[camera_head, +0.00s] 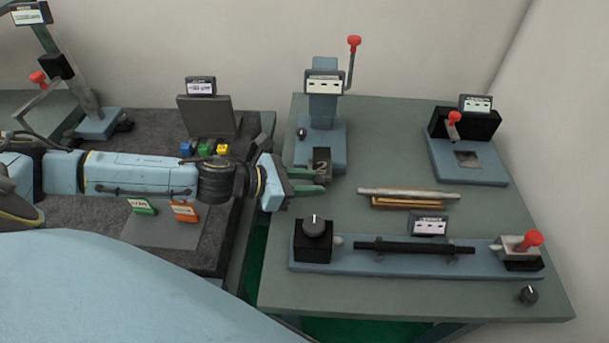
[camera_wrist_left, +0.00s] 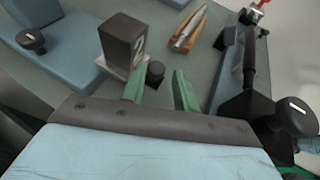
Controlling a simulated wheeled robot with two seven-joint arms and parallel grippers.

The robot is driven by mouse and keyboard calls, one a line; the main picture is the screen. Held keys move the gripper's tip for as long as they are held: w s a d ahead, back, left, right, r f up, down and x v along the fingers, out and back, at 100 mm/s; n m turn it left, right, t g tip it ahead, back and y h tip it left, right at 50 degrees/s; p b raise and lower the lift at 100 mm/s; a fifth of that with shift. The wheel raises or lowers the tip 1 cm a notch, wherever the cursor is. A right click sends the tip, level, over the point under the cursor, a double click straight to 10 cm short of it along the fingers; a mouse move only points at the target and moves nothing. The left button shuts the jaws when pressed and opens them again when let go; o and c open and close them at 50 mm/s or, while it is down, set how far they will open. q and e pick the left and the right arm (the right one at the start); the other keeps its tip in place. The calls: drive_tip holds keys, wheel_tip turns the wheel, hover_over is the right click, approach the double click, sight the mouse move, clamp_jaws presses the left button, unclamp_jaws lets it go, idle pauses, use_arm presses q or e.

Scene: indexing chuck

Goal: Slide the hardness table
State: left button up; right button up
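The bench tester (camera_head: 323,106), with a blue column and a red-knobbed lever, stands at the back left of the right-hand table. A dark block marked 2 (camera_head: 321,161) sits at the front of its base. In the left wrist view this block (camera_wrist_left: 121,42) stands on a light plate, with a black knob (camera_wrist_left: 155,72) in front of it. My left gripper (camera_head: 310,181) is at the tester's front edge. Its green fingers (camera_wrist_left: 161,86) are apart, pointing at the knob, which shows between the tips. Contact with the knob cannot be told. My right gripper is not in view.
A long blue bench fixture (camera_head: 345,262) with a dark bar lies across the table's front. A pale rod on a wooden rest (camera_head: 408,197) lies behind it. Another blue fixture (camera_head: 467,150) stands at the back right. My left arm crosses the dark left table (camera_head: 110,240).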

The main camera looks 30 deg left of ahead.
use_arm(q)
drive_tip(key=shift+b+v, duration=0.8)
drive_tip(key=shift+v, duration=3.1)
drive_tip(key=shift+p+v, duration=2.25)
drive_tip(key=shift+v, duration=0.55)
